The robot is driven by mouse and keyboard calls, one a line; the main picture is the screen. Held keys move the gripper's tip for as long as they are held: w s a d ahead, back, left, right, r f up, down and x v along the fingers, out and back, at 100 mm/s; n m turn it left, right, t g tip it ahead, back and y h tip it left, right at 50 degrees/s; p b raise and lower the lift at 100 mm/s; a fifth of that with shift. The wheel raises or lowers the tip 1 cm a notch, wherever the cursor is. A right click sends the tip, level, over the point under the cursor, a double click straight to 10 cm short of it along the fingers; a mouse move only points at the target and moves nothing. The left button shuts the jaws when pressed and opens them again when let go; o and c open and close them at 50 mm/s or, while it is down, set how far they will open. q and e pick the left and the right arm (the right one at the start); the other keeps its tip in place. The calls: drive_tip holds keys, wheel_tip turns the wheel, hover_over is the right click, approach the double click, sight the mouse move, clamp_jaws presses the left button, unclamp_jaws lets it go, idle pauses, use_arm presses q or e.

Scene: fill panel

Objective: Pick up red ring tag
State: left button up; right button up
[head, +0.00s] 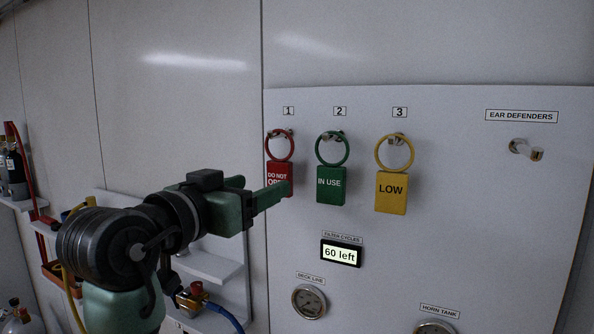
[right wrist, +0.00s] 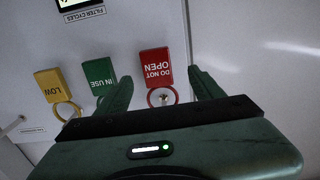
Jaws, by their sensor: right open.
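The red ring tag (head: 275,172) hangs by its ring from a hook under label 1 on the wall panel. Its text reads "DO NOT OPEN", partly covered by a finger in the head view. My right gripper (head: 264,192) is open and empty, its fingers pointing at the panel by the tag's lower part. In the right wrist view, which is upside down, the red tag (right wrist: 155,62) shows between the two fingers (right wrist: 160,76). I cannot tell whether either finger touches it. My left gripper is not in view.
A green "IN USE" tag (head: 331,186) and a yellow "LOW" tag (head: 391,193) hang on hooks to the right. A display (head: 341,253) and gauges (head: 309,301) sit lower on the panel. An empty ear-defender peg (head: 527,149) sticks out at upper right. Shelves (head: 208,265) stand behind my arm.

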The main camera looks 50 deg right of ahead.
sight(277, 174)
drive_tip(key=shift+w+d+r, duration=0.1)
drive_tip(key=shift+d+r, duration=0.05)
drive_tip(key=shift+d, duration=0.2)
drive_tip(key=d+r+p, duration=0.1)
drive_tip(key=p, duration=0.2)
drive_tip(key=shift+w+d+r, duration=0.1)
drive_tip(key=shift+d, duration=0.25)
drive_tip(key=p+x, duration=0.2)
drive_tip(key=x, duration=0.2)
drive_tip(key=shift+d+p, duration=0.35)
drive_tip(key=shift+d, duration=0.1)
drive_tip(key=shift+a, duration=0.1)
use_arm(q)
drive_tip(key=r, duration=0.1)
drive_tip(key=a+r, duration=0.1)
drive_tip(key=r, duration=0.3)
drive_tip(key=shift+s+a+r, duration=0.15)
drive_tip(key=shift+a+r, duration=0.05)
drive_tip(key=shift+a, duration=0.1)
use_arm(e)
drive_tip(key=c, duration=1.4)
